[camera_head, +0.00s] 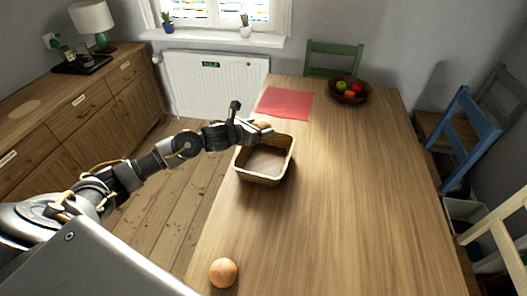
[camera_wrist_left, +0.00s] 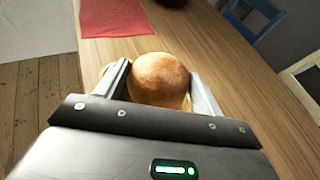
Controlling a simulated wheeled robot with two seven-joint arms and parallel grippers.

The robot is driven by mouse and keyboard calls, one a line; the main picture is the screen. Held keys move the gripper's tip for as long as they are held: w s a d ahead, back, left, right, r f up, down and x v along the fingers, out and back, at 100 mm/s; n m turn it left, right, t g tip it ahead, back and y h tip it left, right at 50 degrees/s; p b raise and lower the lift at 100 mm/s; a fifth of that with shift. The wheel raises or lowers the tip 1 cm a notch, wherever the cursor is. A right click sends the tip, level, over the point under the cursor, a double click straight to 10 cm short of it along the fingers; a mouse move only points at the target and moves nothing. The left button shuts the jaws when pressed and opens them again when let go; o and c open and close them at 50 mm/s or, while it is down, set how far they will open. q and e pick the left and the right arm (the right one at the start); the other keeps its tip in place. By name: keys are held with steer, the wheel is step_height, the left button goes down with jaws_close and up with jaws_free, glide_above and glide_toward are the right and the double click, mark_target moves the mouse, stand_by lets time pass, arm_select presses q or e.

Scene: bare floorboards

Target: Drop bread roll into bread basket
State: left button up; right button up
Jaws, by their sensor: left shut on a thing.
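My left gripper (camera_head: 258,127) is shut on a round, brown bread roll (camera_wrist_left: 158,79). In the head view it holds the roll at the far edge of the bread basket, and only a small part of the roll shows. The bread basket (camera_head: 261,180) is a rectangular wicker basket on the table, with a pale, empty-looking inside. In the left wrist view the roll sits between the two fingers and hides most of the basket. A second bread roll (camera_head: 223,272) lies on the table near its front left edge. My right gripper is not in view.
The wooden table (camera_head: 350,190) is clear to the right of the basket. A red mat (camera_head: 285,103) lies behind the basket, and a dark fruit bowl (camera_head: 350,97) stands at the far end. Chairs, one of them blue (camera_head: 468,135), stand around the table.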

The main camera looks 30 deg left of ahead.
arm_select(q)
steer(key=shift+w+a, duration=0.3)
steer(key=shift+a, duration=0.1)
steer(key=shift+d+f+b, duration=0.1)
steer(key=shift+f+b, duration=0.35)
steer(key=shift+f, duration=0.1)
step_height(320, 180, down, 5)
steer(key=b, duration=0.3)
steer(key=o, duration=0.9)
steer(key=shift+o, duration=0.6)
steer(key=shift+s, duration=0.1)
